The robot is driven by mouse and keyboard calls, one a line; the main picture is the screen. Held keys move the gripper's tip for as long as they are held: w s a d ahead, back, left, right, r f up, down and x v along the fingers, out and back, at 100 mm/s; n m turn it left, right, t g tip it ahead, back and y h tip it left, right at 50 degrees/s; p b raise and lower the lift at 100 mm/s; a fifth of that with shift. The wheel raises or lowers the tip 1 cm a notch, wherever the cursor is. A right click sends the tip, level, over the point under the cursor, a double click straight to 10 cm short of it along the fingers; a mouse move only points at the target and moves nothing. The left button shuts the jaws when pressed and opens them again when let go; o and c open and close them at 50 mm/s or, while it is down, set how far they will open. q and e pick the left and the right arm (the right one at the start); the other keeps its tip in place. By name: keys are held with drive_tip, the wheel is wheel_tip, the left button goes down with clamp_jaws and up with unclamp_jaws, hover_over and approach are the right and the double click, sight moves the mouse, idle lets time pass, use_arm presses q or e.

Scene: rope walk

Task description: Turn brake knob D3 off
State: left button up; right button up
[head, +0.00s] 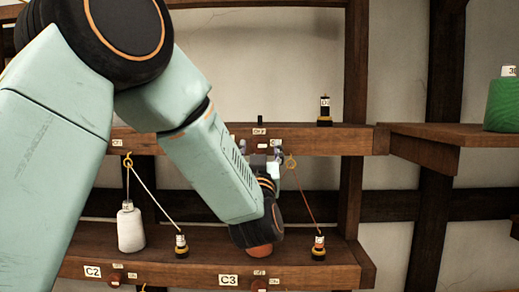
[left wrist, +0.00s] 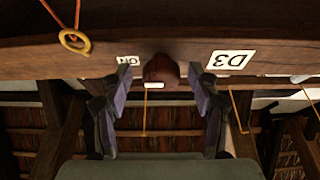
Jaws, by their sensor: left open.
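Brake knob D3 (left wrist: 160,70) is a dark red round knob on the front edge of a brown wooden beam in the left wrist view. A small white mark shows on it. The D3 label (left wrist: 231,62) appears upside down to its right, and an ON label (left wrist: 128,60) to its left. My left gripper (left wrist: 160,78) is open, with one finger on each side of the knob and gaps visible. In the head view my left gripper (head: 263,158) is at the upper shelf's front edge, and the knob is not clearly visible. My right gripper is not seen.
The upper shelf (head: 340,141) holds a small dark spool (head: 324,110). A yellow ring (head: 290,162) with a red cord hangs right of my gripper. The lower shelf (head: 200,246) holds a white cone (head: 130,230) and small bobbins. A green cone (head: 502,104) stands far right.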

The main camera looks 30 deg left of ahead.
use_arm(q)
drive_tip(key=shift+s+a+f, duration=0.1)
drive_tip(key=shift+a, duration=0.25)
drive_tip(key=shift+c, duration=1.7)
drive_tip(key=shift+d, duration=0.4)
drive_tip(key=c, duration=0.3)
drive_tip(key=shift+a, duration=0.1)
drive_tip(key=c, duration=0.5)
